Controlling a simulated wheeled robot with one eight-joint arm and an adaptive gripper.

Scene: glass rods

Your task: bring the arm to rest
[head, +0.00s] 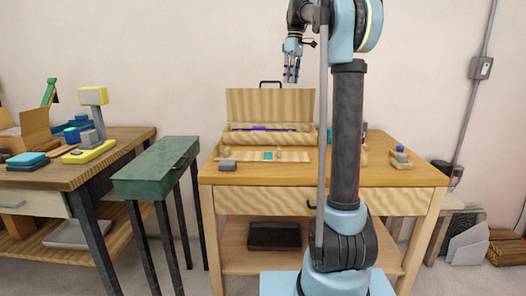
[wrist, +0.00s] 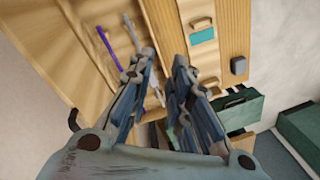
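My gripper (head: 291,78) hangs high in the air, pointing down, in front of the open lid of a wooden case (head: 270,103). In the wrist view my gripper (wrist: 163,62) has its two fingers apart with nothing between them. A purple rod (head: 259,128) lies in the case below; it also shows in the wrist view (wrist: 107,43). A pale rod (wrist: 130,32) lies beside it, partly hidden by a finger. My arm rises in front of the workbench (head: 400,172) and hides part of it.
A wooden block strip with a teal square (head: 267,156) and a grey block (head: 228,165) lie on the bench front. A small holder (head: 401,160) sits at right. A green stand (head: 157,167) and another table (head: 120,145) are at left.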

